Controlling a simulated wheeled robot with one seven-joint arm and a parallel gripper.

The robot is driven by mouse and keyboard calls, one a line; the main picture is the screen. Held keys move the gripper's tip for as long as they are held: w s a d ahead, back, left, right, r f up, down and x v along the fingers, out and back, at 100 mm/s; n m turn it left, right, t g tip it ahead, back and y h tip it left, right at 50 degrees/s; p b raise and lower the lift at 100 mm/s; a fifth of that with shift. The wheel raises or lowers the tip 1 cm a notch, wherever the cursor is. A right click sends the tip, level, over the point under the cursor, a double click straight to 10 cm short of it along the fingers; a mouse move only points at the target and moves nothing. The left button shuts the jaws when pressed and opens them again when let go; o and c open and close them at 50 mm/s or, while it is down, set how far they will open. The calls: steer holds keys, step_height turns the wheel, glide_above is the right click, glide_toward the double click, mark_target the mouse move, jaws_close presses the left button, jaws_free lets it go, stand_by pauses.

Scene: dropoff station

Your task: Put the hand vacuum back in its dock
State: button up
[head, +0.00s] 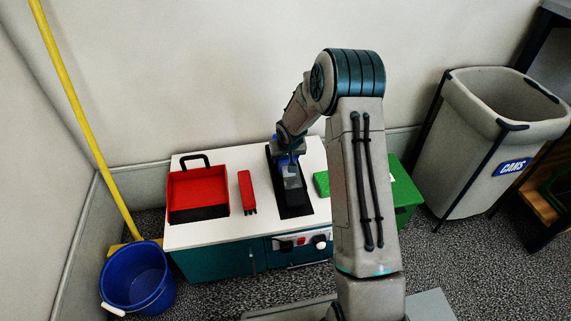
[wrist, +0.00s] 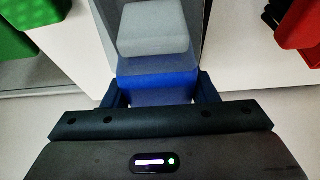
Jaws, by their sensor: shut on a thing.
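The hand vacuum, with a blue part and a grey part, shows in the head view (head: 291,181) over the black dock (head: 292,209) on the white-topped cabinet. In the wrist view the vacuum's blue part (wrist: 158,84) lies between my two fingers, with a light grey block beyond it. My gripper (head: 286,156), also in the wrist view (wrist: 157,92), is shut on the vacuum. The vacuum covers much of the dock. I cannot tell whether the vacuum touches the dock or is seated in it.
A red dustpan (head: 197,187) and a red brush (head: 247,191) lie left of the dock. A green object (head: 321,183) and a green box (head: 402,192) are on the right, partly behind my arm. A blue bucket (head: 137,279), yellow pole (head: 82,122) and grey bin (head: 480,150) stand around.

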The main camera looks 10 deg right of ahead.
steer(key=shift+f, duration=1)
steer(key=shift+b, duration=0.3)
steer(key=shift+f, duration=0.2)
steer(key=o, duration=1)
